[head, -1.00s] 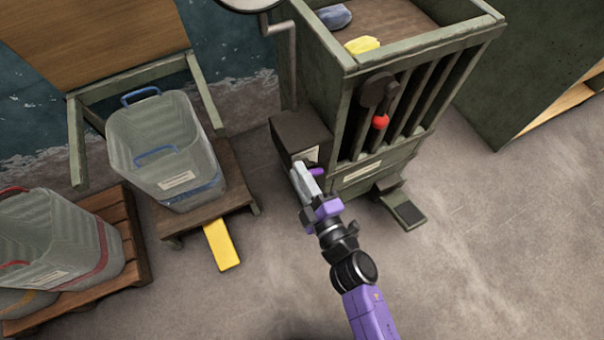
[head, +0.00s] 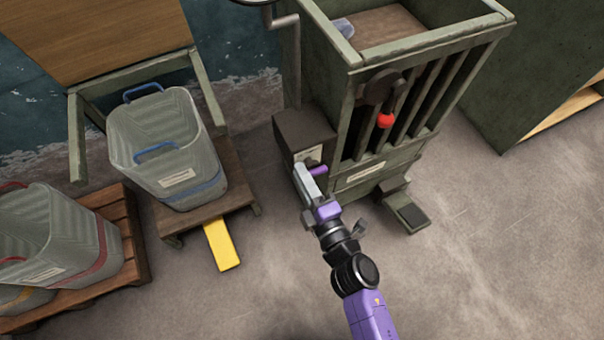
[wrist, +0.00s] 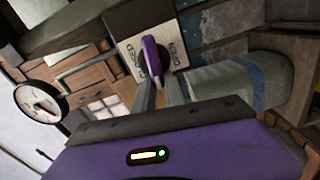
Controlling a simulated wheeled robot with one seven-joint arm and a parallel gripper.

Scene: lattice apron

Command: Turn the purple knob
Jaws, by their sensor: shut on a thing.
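The purple knob (head: 318,170) is on the front of a dark box (head: 303,134) at the lower left of the green slatted crate (head: 421,47). In the wrist view the knob (wrist: 152,58) stands in front of a pale plate (wrist: 175,52) with lettering on either side; one word looks like "CLOSED", the other like "OPEN". My gripper (head: 306,177) is shut on the knob. In the wrist view its two grey fingers (wrist: 160,92) lie either side of the knob's lower end.
A lever with a red ball (head: 385,121) hangs on the crate's front, right of my gripper. A pedal (head: 408,214) juts out below. A grey bin with blue handles (head: 170,150) stands on a wooden stand to the left, above a yellow strip (head: 221,245). Floor at right is open.

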